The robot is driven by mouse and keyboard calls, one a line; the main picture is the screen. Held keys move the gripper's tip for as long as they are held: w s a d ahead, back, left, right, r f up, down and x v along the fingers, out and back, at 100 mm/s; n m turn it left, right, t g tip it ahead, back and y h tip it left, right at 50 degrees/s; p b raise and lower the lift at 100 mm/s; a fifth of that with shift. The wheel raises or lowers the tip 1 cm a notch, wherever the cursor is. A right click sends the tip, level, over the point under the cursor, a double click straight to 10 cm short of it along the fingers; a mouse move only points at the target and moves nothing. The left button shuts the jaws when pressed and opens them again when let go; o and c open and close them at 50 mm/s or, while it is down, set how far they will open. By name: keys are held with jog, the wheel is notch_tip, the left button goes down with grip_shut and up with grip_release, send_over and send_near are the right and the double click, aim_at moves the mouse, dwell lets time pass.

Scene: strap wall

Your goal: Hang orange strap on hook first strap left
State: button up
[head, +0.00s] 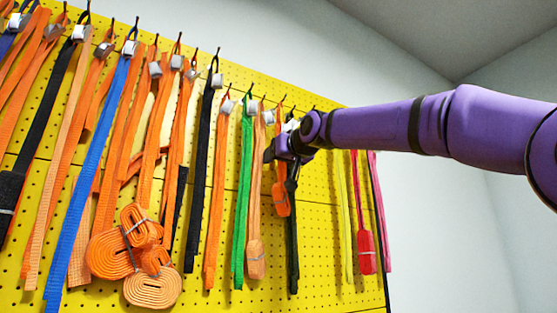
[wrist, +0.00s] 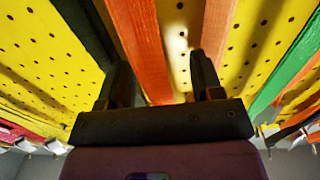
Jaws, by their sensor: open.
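A narrow orange strap (head: 282,200) hangs on the yellow pegboard just below my gripper (head: 284,152) in the head view. In the wrist view the orange strap (wrist: 146,55) runs between my open fingers (wrist: 160,72). I cannot tell how deep it sits between them. Several other orange straps hang farther left, such as one beside the green strap (head: 219,190). A row of hooks runs along the board's top, each mostly covered by buckles or strap loops.
In the head view a green strap (head: 243,190) and a light orange strap (head: 256,200) hang just left of my gripper. A black strap (head: 292,235) hangs just right. Rolled orange straps (head: 135,255) bulge from the board (head: 325,240). Yellow and red straps hang farther right.

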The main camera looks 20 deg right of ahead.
jog(key=s+d, duration=0.2)
jog(key=s, duration=0.8)
jog(key=shift+s, duration=0.15)
jog(key=s+d+f+g+h, duration=0.1)
jog(key=s+f+g, duration=0.3)
jog(key=f, duration=1.3)
jog(key=s+d+f+m+g+h, duration=0.1)
jog(key=s+f+g, duration=0.3)
jog(key=s+f, duration=0.7)
jog(key=s+d+f+m+g+h, duration=0.1)
jog(key=s+d+f+g, duration=0.2)
jog(key=f, duration=1.9)
jog(key=s+g, duration=0.1)
jog(key=s, duration=0.3)
jog(key=shift+s+d+f, duration=0.35)
jog(key=shift+s+f, duration=0.05)
